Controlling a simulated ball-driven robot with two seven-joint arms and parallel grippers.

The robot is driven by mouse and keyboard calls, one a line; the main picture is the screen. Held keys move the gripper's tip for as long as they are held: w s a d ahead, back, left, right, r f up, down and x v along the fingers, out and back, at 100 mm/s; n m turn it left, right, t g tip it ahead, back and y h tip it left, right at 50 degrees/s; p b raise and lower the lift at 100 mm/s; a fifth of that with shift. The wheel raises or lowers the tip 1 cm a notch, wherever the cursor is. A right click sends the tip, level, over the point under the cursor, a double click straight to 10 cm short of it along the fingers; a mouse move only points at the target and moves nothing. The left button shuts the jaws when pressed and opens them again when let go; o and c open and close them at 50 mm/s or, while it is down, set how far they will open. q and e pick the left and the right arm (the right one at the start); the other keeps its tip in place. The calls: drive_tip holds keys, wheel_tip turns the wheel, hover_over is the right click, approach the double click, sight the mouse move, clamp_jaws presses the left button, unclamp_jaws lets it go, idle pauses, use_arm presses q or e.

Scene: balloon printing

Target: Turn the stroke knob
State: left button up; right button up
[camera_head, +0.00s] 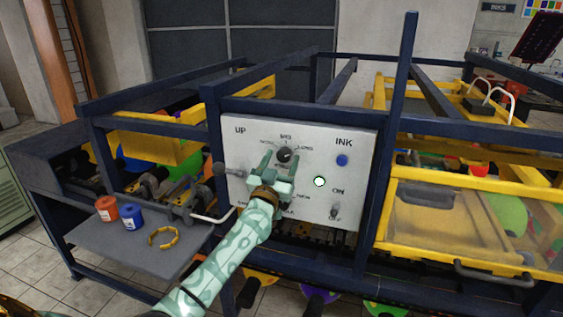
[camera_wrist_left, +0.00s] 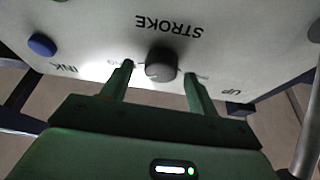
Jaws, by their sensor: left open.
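The stroke knob (camera_head: 284,155) is a small dark round knob on the upper middle of the white control panel (camera_head: 310,131). It also shows in the left wrist view (camera_wrist_left: 161,64), under the word STROKE, which is upside down there. My left gripper (camera_head: 279,163) is in front of the panel with its fingers pointing at the knob. In the left wrist view its two green fingers (camera_wrist_left: 160,75) are open, one on each side of the knob, with gaps between. I cannot tell whether the fingertips touch the panel. My right gripper is not in view.
Ink jars (camera_head: 132,217) stand on the left shelf.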

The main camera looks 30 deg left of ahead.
use_arm(q)
drive_tip(key=shift+w+r, duration=0.1)
drive_tip(key=shift+w, duration=0.2)
drive_tip(key=shift+s, duration=0.1)
drive_tip(key=c, duration=1)
